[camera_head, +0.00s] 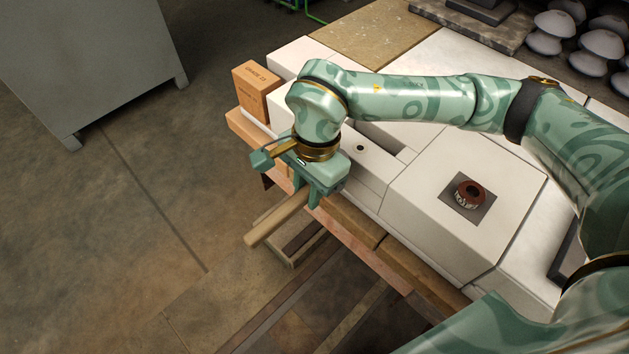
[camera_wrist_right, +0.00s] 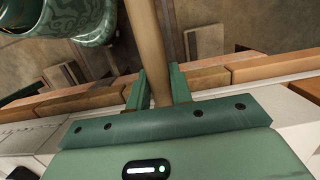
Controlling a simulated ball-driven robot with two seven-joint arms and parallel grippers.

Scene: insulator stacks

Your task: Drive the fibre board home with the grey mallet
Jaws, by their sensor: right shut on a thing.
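My right gripper (camera_head: 305,194) hangs over the front edge of the white block work, left of centre in the head view. It is shut on a round wooden handle (camera_head: 274,223), which sticks out to the lower left. In the right wrist view the handle (camera_wrist_right: 149,50) runs up from between the two fingers (camera_wrist_right: 158,90). The handle looks like the mallet's; no grey head shows in either view. A tan speckled board (camera_head: 362,30) lies flat at the back of the blocks and may be the fibre board; I cannot be sure. My left gripper is not in view.
An orange-brown brick (camera_head: 257,92) with lettering stands at the left end. A ring-shaped brown and white piece (camera_head: 469,194) sits on a dark square pad. Grey insulator stacks (camera_head: 553,32) stand at the back right. A grey cabinet (camera_head: 85,60) stands at upper left, with open floor below it.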

